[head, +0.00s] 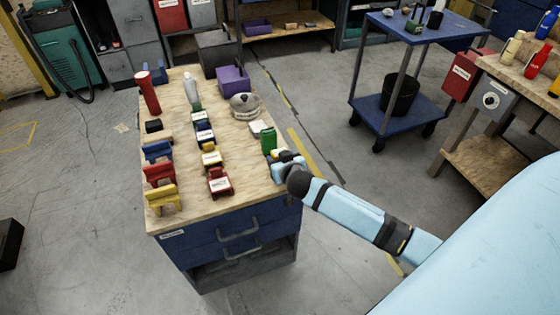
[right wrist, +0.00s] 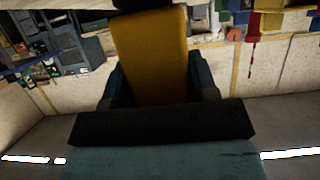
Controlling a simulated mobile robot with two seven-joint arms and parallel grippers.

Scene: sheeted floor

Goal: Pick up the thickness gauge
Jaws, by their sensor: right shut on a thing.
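My right gripper (head: 286,163) is at the right edge of the wooden-topped workbench (head: 230,189). In the right wrist view its fingers are shut on a long yellow-orange thing (right wrist: 152,58), which I take to be the thickness gauge. The thing lies between both fingers and reaches away from the palm. In the head view it is mostly hidden by the gripper, so I cannot tell whether it touches the bench top. My left gripper is not in view.
A green item (head: 268,138) stands close beside the right gripper. Rows of small coloured items, a red flashlight-like thing (head: 148,93), a grey dome (head: 245,105) and a purple box (head: 233,79) share the bench. A blue cart (head: 425,32) stands behind; floor lies between.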

